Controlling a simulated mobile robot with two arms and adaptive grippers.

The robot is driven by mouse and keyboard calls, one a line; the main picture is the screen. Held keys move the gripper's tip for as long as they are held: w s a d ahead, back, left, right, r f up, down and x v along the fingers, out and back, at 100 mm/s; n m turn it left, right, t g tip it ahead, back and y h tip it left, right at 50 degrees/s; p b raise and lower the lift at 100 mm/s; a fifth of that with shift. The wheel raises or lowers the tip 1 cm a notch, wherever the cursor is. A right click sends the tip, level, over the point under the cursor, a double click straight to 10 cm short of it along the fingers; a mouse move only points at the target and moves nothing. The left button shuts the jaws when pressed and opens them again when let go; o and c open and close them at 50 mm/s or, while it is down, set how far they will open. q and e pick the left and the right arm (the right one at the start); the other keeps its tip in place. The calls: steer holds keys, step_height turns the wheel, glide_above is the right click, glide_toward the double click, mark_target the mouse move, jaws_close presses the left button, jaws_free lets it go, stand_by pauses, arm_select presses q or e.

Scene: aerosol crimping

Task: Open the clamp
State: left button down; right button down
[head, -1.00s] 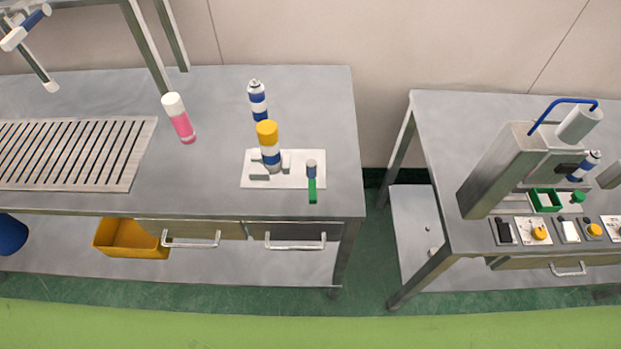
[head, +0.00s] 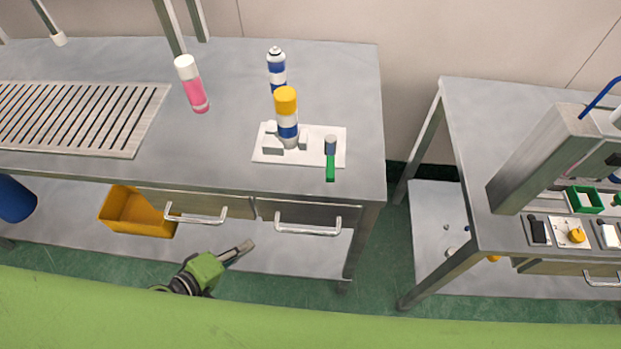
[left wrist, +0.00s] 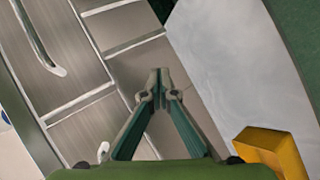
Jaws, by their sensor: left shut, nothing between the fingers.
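The clamp (head: 330,146) stands on a white base plate (head: 268,158) near the right front of the left table. It has a grey post and a green handle (head: 330,168) that points toward the table's front edge. A can with a yellow cap (head: 286,112) stands upright on the same plate, between small grey blocks (head: 273,150). My left gripper (head: 246,246) is below the table front, in front of the drawers and well apart from the clamp. In the left wrist view its fingers (left wrist: 160,75) are together and empty. My right gripper is not in view.
A blue-and-white spray can (head: 277,70) stands behind the plate, and a pink bottle (head: 193,88) to its left. Drawer handles (head: 307,228) jut from the table front. A yellow bin (head: 137,213) sits on the lower shelf. A second table with a machine (head: 545,160) is at right.

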mark_target(330, 162)
arm_select(q)
steer(key=d+r+h, duration=0.1)
steer(key=r, duration=0.3)
steer(key=w+d+r+t+h+b, duration=0.1)
steer(key=r, duration=0.4)
steer(key=d+r+t+h, duration=0.1)
steer(key=r, duration=0.4)
steer(key=shift+w+r+b, duration=0.25)
steer(key=shift+w+b, duration=0.05)
steer(key=shift+w, duration=0.05)
step_height(330, 162, up, 10)
steer(key=s+d+t+h, duration=0.1)
steer(key=d+h, duration=0.1)
steer(key=shift+s+d+f+t+h+b, duration=0.2)
steer(key=shift+f+t+h+b, duration=0.1)
steer(key=shift+h+b, duration=0.1)
steer(key=shift+r, duration=0.1)
steer(key=p+x, duration=0.5)
steer(key=x, duration=0.5)
steer(key=shift+w+d+r, duration=0.15)
steer(key=shift+w+r, duration=0.05)
steer(key=d+p, duration=0.1)
steer(key=d, duration=0.1)
steer(key=shift+d+f, duration=0.15)
steer(key=shift+d, duration=0.1)
steer(key=shift+s+d+f, duration=0.1)
steer(key=shift+s+d, duration=0.05)
steer(key=shift+d, duration=0.45)
